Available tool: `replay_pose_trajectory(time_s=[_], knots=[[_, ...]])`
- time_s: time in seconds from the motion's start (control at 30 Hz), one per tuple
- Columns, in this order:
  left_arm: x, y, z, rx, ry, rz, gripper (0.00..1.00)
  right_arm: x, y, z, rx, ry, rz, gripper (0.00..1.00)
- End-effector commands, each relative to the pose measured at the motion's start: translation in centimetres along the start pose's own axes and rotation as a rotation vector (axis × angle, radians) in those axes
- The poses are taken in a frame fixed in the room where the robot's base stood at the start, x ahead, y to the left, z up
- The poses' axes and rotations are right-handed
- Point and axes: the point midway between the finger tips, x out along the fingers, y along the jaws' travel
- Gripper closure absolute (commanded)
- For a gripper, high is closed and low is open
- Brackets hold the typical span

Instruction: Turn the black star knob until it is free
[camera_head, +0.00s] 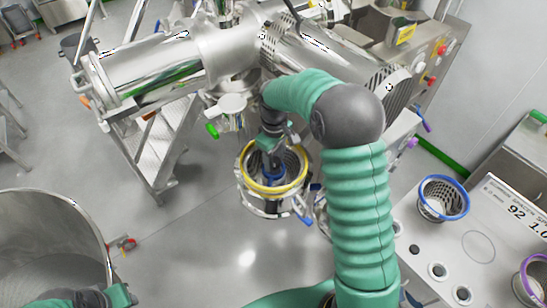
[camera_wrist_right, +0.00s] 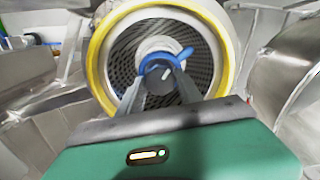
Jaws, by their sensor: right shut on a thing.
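The black star knob (camera_wrist_right: 160,76) is a dark round piece in the middle of the right wrist view, in front of a blue curved part (camera_wrist_right: 180,55) and a perforated screen basket (camera_wrist_right: 125,50) with a yellow rim. My right gripper (camera_wrist_right: 162,88) is shut on the knob, one finger on each side. In the head view my right gripper (camera_head: 271,165) reaches down into the yellow-rimmed basket (camera_head: 243,181), and the arm hides part of it; the knob itself cannot be made out there. My left gripper (camera_head: 118,296) is only partly in view at the bottom left, its fingers not clear.
A steel machine (camera_head: 150,72) stands above the basket. A large steel vessel (camera_head: 50,225) is at lower left. Steps (camera_head: 155,150) stand left; the middle floor is clear.

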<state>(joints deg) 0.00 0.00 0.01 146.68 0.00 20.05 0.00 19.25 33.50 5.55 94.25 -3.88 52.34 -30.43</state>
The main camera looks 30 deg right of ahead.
Motion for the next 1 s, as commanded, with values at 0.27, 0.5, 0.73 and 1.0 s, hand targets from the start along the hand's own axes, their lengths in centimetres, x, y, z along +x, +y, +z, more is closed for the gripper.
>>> replay_pose_trajectory(time_s=[0.27,0.5,0.73,1.0], knots=[[-0.06,0.0,-0.02,0.0,0.0,0.0,0.66,-0.18,0.23,-0.1,-0.033,0.005,0.005,0.99],[-0.05,0.0,-0.01,0.0,0.0,0.0,0.66,-0.14,0.19,-0.1,-0.034,0.004,0.004,0.99],[-0.05,0.0,-0.01,0.0,0.0,0.0,0.66,-0.08,0.12,-0.07,-0.034,0.003,0.003,0.37],[-0.02,0.0,-0.01,0.0,0.0,0.0,0.66,-0.01,0.03,0.0,-0.033,0.001,0.0,0.36]])
